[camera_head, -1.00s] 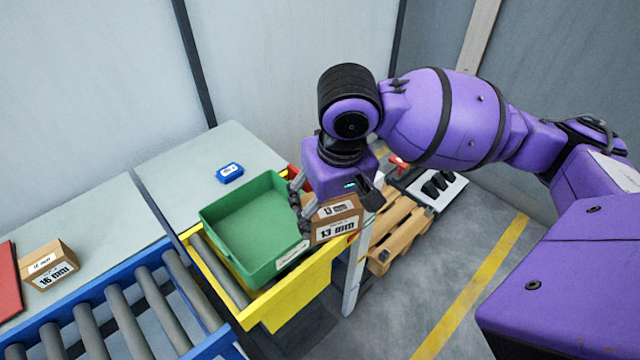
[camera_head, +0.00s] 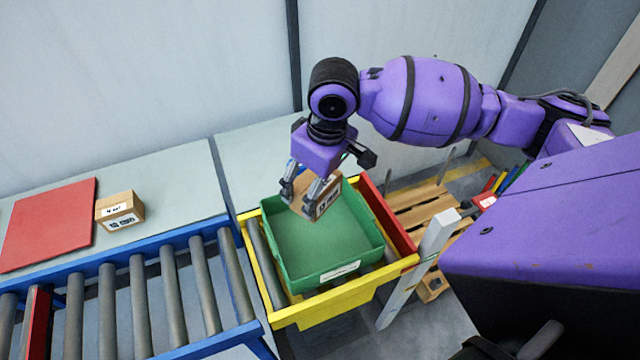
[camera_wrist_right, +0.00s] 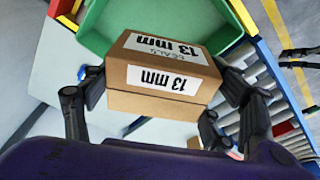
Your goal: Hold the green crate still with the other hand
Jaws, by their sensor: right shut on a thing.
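The green crate (camera_head: 300,250) sits in the yellow-framed roller section, its inside floor bare where it shows. In the head view my right gripper (camera_head: 313,198) is shut on a brown box (camera_head: 325,200) and holds it over the crate's back part. In the right wrist view the box (camera_wrist_right: 165,75) shows "13 mm" labels and sits between the fingers, with the green crate (camera_wrist_right: 130,18) beyond it. My left gripper is not in view.
A blue-framed roller conveyor (camera_head: 140,300) runs to the left. A red mat (camera_head: 48,222) and another brown box (camera_head: 120,210) lie on the grey table behind it. A wooden pallet (camera_head: 420,215) and a pale post (camera_head: 415,270) stand right of the crate.

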